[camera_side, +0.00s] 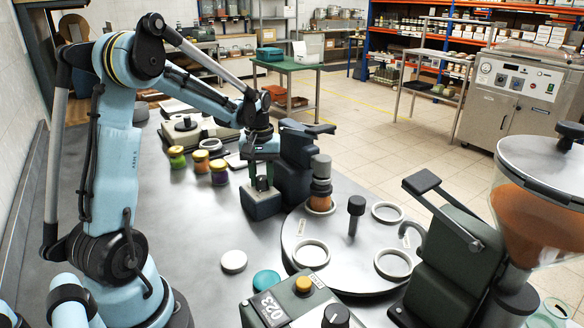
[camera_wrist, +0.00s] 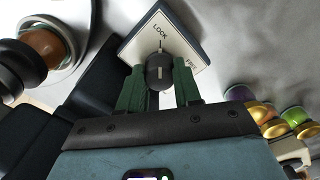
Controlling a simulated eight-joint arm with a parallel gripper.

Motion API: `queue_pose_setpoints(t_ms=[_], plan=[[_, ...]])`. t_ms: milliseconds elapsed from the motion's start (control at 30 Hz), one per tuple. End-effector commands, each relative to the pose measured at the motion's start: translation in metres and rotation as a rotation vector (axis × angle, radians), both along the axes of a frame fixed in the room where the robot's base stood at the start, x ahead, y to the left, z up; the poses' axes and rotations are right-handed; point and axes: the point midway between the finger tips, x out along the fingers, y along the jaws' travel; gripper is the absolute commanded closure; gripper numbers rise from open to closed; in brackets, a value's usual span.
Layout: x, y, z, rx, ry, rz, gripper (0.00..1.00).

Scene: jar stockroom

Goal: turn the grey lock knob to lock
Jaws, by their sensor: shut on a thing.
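The grey lock knob (camera_wrist: 159,72) sits on a plate (camera_wrist: 143,47) marked LOCK at the top and, partly cut by a finger, FREE at the right. A pale line on the knob runs up and down in the wrist view, roughly in line with a dark tick near LOCK. My gripper (camera_wrist: 159,80) is shut on the knob, with one green finger on each side. In the side view my gripper (camera_side: 262,170) points down at the dark lock box (camera_side: 262,206); the knob is mostly hidden there between the fingers.
A round turntable (camera_side: 340,270) with ring seats and a jar (camera_side: 320,190) stands to the right of the box. Several gold-lidded jars (camera_side: 200,162) stand behind to the left. A white lid (camera_side: 233,261) and teal lid (camera_side: 267,283) lie in front.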

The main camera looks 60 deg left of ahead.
Motion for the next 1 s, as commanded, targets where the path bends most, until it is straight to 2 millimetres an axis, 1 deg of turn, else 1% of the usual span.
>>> queue_pose_setpoints(t_ms=[267,300,433,467,767,867,1000], plan=[[0.0,0.0,0.001,-0.001,0.001,0.0,0.97],[0.0,0.0,0.001,-0.001,0.001,0.0,0.64],[0.0,0.0,0.001,-0.001,0.001,0.0,0.44],[0.0,0.0,0.0,-0.001,0.001,0.0,0.41],[0.0,0.0,0.001,0.0,0.0,-0.001,0.41],[0.0,0.0,0.007,0.0,0.0,-0.001,0.41],[0.0,0.0,0.026,0.0,0.0,-0.001,0.41]])
